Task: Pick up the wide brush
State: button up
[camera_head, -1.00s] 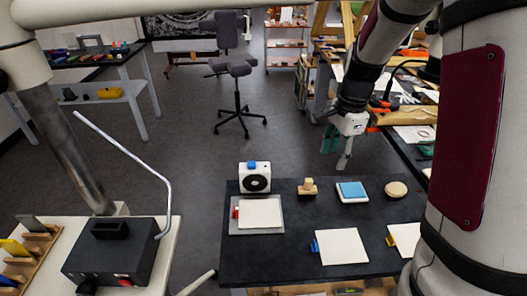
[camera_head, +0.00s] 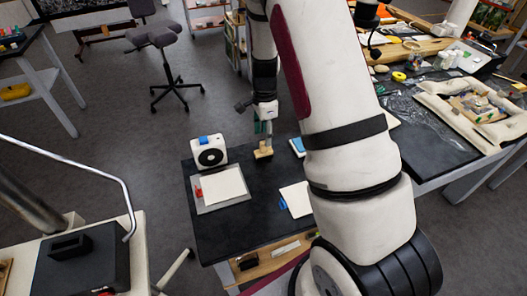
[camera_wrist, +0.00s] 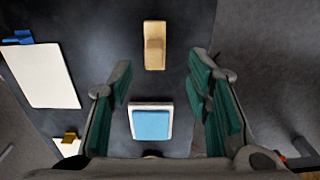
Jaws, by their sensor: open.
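A tan wooden piece with a raised block (camera_head: 263,151) lies on the black table; it may be the wide brush, but I cannot tell for sure. In the wrist view it (camera_wrist: 155,46) lies ahead, beyond my fingertips at the top centre. My gripper (camera_head: 262,128) hangs just above or behind it in the head view. In the wrist view my gripper (camera_wrist: 160,85) is open, its green-padded fingers apart with nothing held. A blue-topped white pad (camera_wrist: 151,123) shows lower down between the fingers.
On the black table (camera_head: 220,225) stand a white box with a black disc (camera_head: 208,152) and a grey tray (camera_head: 202,208) with a white sheet. Another sheet with a blue clip (camera_head: 296,199) is partly behind my arm. A cluttered bench (camera_head: 445,150) stands at right.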

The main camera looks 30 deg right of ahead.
aim_at(264, 146)
jog(key=f, duration=0.2)
jog(key=f+p, duration=0.1)
jog(key=f, duration=0.1)
jog(key=shift+s+a, duration=0.3)
jog(key=shift+s, duration=0.05)
jog(key=shift+f, duration=0.55)
jog(key=shift+w, duration=0.1)
grip_shut()
